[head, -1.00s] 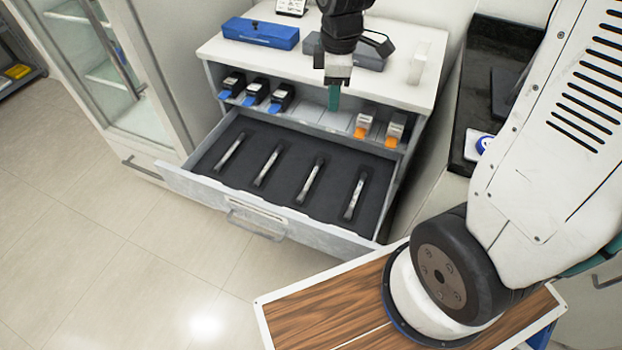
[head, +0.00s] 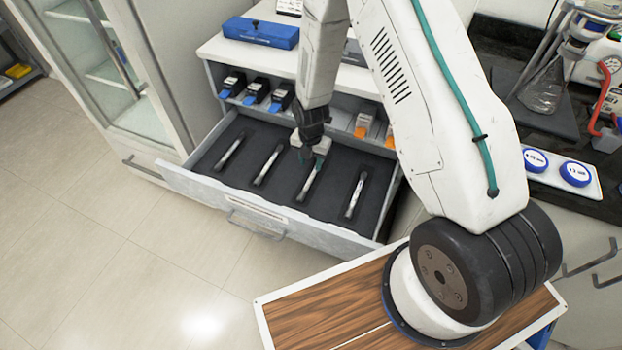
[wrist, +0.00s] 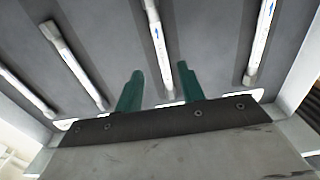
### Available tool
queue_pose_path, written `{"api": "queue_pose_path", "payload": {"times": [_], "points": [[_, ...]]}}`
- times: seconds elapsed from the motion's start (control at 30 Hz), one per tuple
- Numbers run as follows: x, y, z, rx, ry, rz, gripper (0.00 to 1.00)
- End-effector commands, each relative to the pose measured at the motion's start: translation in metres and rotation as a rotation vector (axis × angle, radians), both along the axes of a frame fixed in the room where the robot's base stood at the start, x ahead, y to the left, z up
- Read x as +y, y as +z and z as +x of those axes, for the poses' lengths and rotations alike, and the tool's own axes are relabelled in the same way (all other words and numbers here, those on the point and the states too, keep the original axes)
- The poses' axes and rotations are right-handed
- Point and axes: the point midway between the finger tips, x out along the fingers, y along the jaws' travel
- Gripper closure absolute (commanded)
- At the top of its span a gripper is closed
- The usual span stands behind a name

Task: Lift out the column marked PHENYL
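Several slim metal columns lie in the dark foam of an open drawer. In the head view they are the leftmost column (head: 229,153), the second (head: 268,166), the third (head: 309,183) and the rightmost (head: 354,195). Any labels are too small to read, so I cannot tell which is marked PHENYL. My gripper (head: 311,161) is over the far part of the third column. In the wrist view my gripper (wrist: 158,82) has its green fingers apart, with the third column (wrist: 158,45) running between and beyond them. I cannot tell whether they touch it.
The drawer (head: 215,205) has a raised front wall and side walls. Above it, a shelf holds black and blue holders (head: 256,93) and an orange-tipped one (head: 363,125). A blue case (head: 261,33) stands on the cabinet top. Several columns flank the gripper closely.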

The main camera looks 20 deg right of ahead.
Motion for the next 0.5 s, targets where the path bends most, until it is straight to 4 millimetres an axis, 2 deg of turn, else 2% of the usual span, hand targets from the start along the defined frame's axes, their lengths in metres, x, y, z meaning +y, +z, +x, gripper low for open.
{"api": "queue_pose_path", "payload": {"times": [0.4,0.5], "points": [[0.001,-0.056,-0.006,0.003,-0.002,0.0,0.61],[0.001,-0.064,-0.006,0.001,-0.003,0.0,0.61]]}}
